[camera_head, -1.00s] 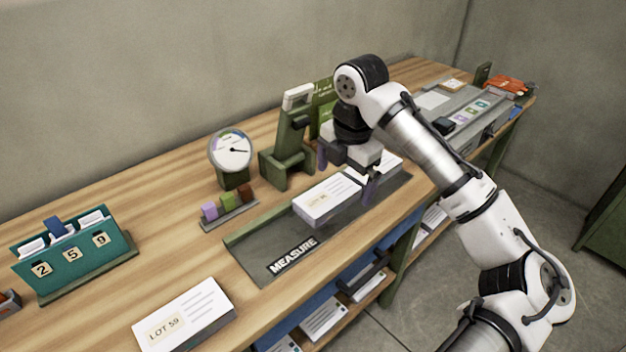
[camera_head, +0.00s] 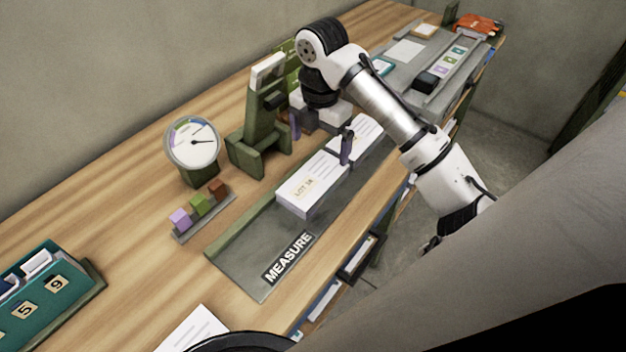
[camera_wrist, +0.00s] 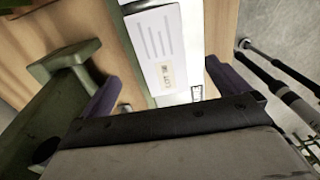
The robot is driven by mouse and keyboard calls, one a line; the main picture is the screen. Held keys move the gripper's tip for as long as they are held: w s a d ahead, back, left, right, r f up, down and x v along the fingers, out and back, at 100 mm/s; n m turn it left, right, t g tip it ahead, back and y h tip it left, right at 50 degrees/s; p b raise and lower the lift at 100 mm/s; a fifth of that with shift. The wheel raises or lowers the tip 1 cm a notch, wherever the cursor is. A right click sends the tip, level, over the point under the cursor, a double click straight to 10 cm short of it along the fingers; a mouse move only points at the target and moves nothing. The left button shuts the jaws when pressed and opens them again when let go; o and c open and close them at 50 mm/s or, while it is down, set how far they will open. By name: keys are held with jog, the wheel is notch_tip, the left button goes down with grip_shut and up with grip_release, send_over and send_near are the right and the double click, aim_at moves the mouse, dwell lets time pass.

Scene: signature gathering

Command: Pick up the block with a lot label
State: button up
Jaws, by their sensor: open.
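A white block (camera_head: 303,197) with a "LOT" label and printed lines lies flat on the grey "MEASURE" tray (camera_head: 240,262). A second white block (camera_head: 366,130) lies behind it on the same tray, its label not visible. A third white block (camera_head: 190,332) shows only partly at the bottom edge. My gripper (camera_head: 320,138) is open and empty over the back part of the tray, near where the two tray blocks meet. In the wrist view a labelled white block (camera_wrist: 155,40) lies between the two purple fingers in the picture. I cannot tell the height gap.
A green press-like stand (camera_head: 258,120) stands close to the left of my gripper. A dial gauge (camera_head: 192,143), small coloured cubes (camera_head: 200,204) and a teal number holder (camera_head: 45,290) are further left.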

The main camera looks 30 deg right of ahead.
aim_at(320, 172)
jog(key=shift+d+f+p, duration=0.2)
jog(key=shift+f+p, duration=0.3)
jog(key=shift+f, duration=3.65)
jog(key=c, duration=1.2)
jog(key=shift+r, duration=0.2)
notch_tip(320, 172, up, 20)
jog(key=shift+f+b, duration=0.15)
jog(key=shift+b, duration=0.15)
